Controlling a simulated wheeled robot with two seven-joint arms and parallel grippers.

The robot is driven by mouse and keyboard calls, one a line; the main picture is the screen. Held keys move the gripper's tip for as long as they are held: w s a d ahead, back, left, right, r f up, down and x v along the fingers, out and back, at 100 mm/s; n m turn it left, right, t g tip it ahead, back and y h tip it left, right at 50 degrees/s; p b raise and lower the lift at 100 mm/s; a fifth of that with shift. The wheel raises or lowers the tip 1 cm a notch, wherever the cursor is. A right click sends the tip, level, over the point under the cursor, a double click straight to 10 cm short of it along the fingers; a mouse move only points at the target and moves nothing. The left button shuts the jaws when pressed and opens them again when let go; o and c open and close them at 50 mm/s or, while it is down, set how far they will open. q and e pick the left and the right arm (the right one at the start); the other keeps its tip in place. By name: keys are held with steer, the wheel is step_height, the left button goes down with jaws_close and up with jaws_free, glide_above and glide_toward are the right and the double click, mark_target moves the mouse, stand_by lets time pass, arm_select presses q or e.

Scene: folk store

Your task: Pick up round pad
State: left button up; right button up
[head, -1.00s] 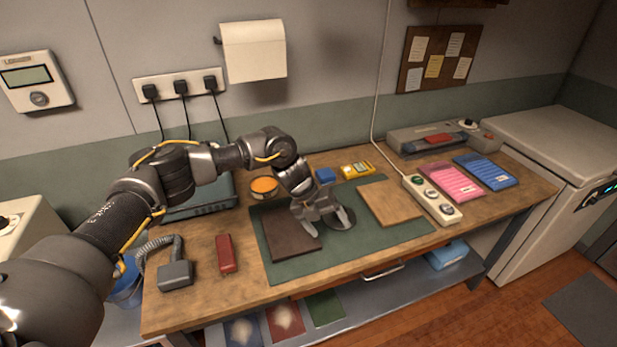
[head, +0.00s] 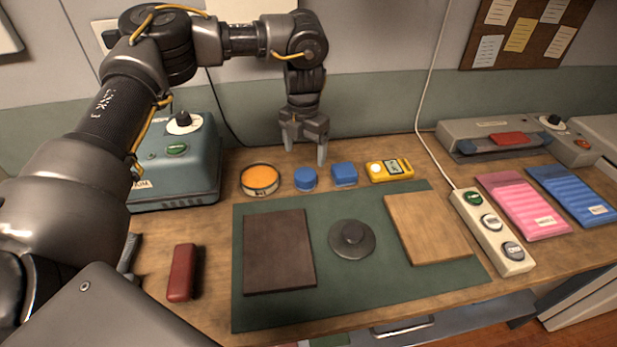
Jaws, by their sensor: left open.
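A dark round disc (head: 351,250) with a raised knob lies flat on the green mat (head: 330,311), between a dark brown square board and a light wooden board. A small round blue piece (head: 305,180) and a round tin with an orange top (head: 260,178) stand behind the mat. I cannot tell for certain which of these is the round pad. My left gripper (head: 305,154) points down near the back of the table, above and behind the round blue piece. Its fingers are apart with nothing between them. My right gripper is out of view.
The dark brown board (head: 279,251) and light wooden board (head: 428,228) lie on the mat. A blue block (head: 344,174) and yellow meter (head: 390,170) stand behind it. A red case (head: 182,272) lies left, a power strip (head: 492,230) right. A teal machine (head: 180,160) stands back left.

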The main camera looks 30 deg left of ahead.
mark_target(306, 173)
arm_select(q)
step_height(306, 173, down, 3)
steer(key=shift+w+a+f, duration=0.1)
steer(key=shift+w, duration=0.05)
steer(key=shift+w+f, duration=0.85)
steer(key=shift+f, duration=0.2)
steer(key=shift+s+r, duration=0.1)
steer(key=shift+s, duration=0.35)
step_height(306, 173, down, 4)
steer(key=shift+a+r+p, duration=0.1)
steer(key=shift+p, duration=0.55)
steer(key=shift+f, duration=0.55)
steer(key=c, duration=1.1)
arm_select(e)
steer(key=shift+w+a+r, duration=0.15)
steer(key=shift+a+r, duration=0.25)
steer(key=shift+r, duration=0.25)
